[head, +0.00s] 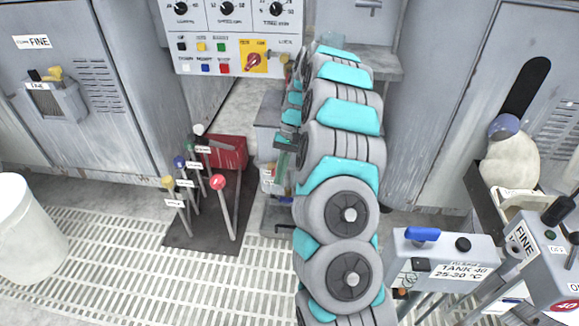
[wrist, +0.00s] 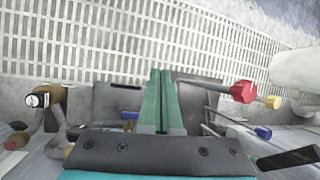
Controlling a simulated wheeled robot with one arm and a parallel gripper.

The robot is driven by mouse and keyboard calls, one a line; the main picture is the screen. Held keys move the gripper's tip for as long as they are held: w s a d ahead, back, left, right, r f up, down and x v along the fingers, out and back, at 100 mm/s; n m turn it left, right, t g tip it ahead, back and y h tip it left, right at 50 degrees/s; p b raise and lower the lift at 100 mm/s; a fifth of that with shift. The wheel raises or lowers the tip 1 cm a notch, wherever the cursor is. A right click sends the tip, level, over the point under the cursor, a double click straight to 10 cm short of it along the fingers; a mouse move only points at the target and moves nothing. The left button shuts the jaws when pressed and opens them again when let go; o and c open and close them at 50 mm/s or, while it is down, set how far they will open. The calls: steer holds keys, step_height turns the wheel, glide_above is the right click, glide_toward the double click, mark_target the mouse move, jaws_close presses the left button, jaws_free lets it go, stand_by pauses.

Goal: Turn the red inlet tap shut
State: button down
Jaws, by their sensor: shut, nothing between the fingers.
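No part that I can surely call the red inlet tap stands out. In the wrist view brass-coloured fittings (wrist: 52,96) show at the left, one with a dark-and-white end, and a reddish-brown piece (wrist: 17,140) sits below them, small and blurred. My gripper (wrist: 161,74) has its two green fingers pressed together, with nothing between them. It is to the right of these fittings and apart from them. In the head view my own arm hides most of the gripper and the area behind it.
A red-knobbed lever (head: 219,182) stands among several labelled levers on a dark plate; its knob shows right of my fingers (wrist: 243,91). A red box (head: 228,151) is behind them. A white bin (head: 25,228) stands left, the TANK 40 unit (head: 445,254) right. Grated floor (head: 110,265) is open.

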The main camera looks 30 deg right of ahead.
steer(key=w+d+f+m+t+y+p, duration=0.1)
steer(key=d+f+m+t+y, duration=0.15)
steer(key=d+m+t, duration=0.55)
steer(key=d+f+m+t+y, duration=0.2)
steer(key=d+f+m+t, duration=0.2)
steer(key=d+m, duration=0.8)
steer(key=w+a+f+m+b, duration=0.2)
steer(key=w+a+b, duration=0.2)
steer(key=w+a, duration=0.5)
steer(key=a, duration=0.2)
steer(key=shift+a+f, duration=0.3)
steer(key=shift+a, duration=0.1)
